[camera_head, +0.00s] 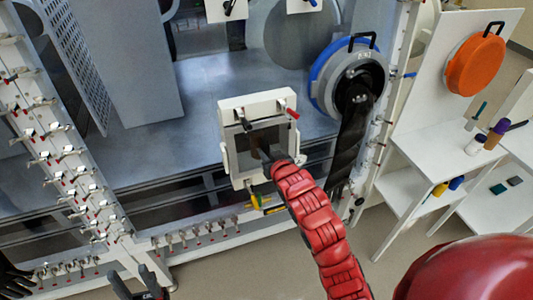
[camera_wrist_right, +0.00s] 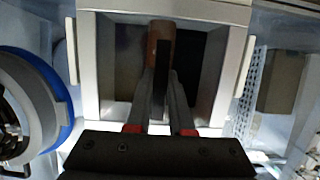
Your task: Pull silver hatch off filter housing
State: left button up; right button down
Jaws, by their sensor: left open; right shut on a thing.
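The white filter housing (camera_head: 228,107) stands on the front of the glovebox in the middle of the head view. The silver hatch (camera_head: 231,150) is a square, frame-like piece seated at its front, with a dark recess inside. It also shows in the right wrist view (camera_wrist_right: 217,65). My right gripper (camera_head: 268,153) reaches into the recess. In the wrist view its fingers (camera_wrist_right: 160,95) are shut on a dark upright bar, apparently the hatch's handle. A brown cylinder (camera_wrist_right: 158,32) shows behind the bar. My left gripper (camera_head: 131,276) is open and empty at the bottom left, well away from the housing.
A round blue-rimmed port (camera_head: 325,75) with a black sleeve hangs right of the housing. An orange round lid (camera_head: 475,65) is on a white stand further right, with bottles on a shelf (camera_head: 447,140). Rows of clamps line the left frame (camera_head: 75,165).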

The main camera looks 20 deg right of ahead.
jog(key=shift+f+v, duration=0.15)
jog(key=shift+v, duration=0.65)
jog(key=shift+f+v, duration=0.1)
jog(key=shift+v, duration=0.65)
jog(key=shift+s, duration=0.1)
jog(key=s+p, duration=0.6)
jog(key=s, duration=0.2)
jog(key=shift+d+r+p, duration=0.15)
jog(key=shift+r+p, duration=0.25)
jog(key=shift+r, duration=0.05)
